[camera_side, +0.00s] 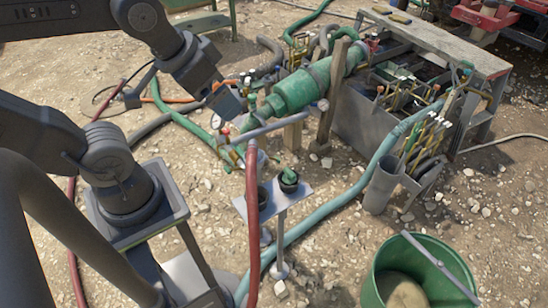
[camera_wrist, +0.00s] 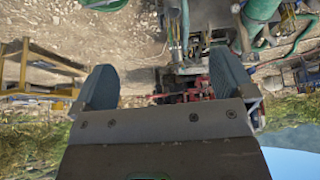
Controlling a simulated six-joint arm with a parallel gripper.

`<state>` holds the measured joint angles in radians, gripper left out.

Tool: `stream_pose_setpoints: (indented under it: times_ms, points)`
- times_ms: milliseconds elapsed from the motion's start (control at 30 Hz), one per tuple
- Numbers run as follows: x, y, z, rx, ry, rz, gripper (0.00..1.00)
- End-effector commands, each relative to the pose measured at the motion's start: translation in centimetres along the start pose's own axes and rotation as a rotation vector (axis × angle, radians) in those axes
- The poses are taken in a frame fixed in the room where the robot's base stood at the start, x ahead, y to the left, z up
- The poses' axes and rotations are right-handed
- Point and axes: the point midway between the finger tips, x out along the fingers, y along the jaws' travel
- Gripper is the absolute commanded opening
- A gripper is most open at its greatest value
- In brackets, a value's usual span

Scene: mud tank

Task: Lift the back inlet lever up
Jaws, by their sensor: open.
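My gripper (camera_side: 226,103) is at the end of my arm in the side view, just left of the green cylinder (camera_side: 298,88). In the wrist view my gripper (camera_wrist: 165,82) has two grey fingers wide apart with nothing between them. A blue-grey pipe (camera_side: 280,122) runs from there to the right under the cylinder. I cannot tell which small fitting is the back inlet lever. The wrist view shows a green cylinder (camera_wrist: 262,10) at the upper right.
A grey tank frame (camera_side: 365,125) with brass fittings stands right of the cylinder. A red hose (camera_side: 252,210) rises in front, beside a small stand (camera_side: 273,203). A teal hose (camera_side: 350,190) crosses the stony ground. A green bucket (camera_side: 448,262) is at the lower right.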

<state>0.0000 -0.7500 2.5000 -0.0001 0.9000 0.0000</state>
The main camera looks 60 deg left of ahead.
Motion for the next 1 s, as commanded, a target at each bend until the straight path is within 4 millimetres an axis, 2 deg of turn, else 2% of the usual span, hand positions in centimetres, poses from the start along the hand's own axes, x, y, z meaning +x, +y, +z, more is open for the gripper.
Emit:
stream_pose_setpoints:
  times_ms: [400,533,667,767,867,1000]
  points:
    - [0.0,0.0,0.0,-0.001,0.0,0.0,1.0]
    - [0.3,-0.2,-1.1,-0.062,-0.013,-0.005,1.0]
    - [1.4,-1.0,-4.1,-0.247,-0.045,-0.023,1.0]
    - [3.1,-2.0,-7.3,-0.453,-0.075,-0.046,1.0]
    - [5.4,-3.2,-10.3,-0.664,-0.099,-0.075,1.0]
    - [9.6,-5.4,-13.9,-0.961,-0.128,-0.122,1.0]
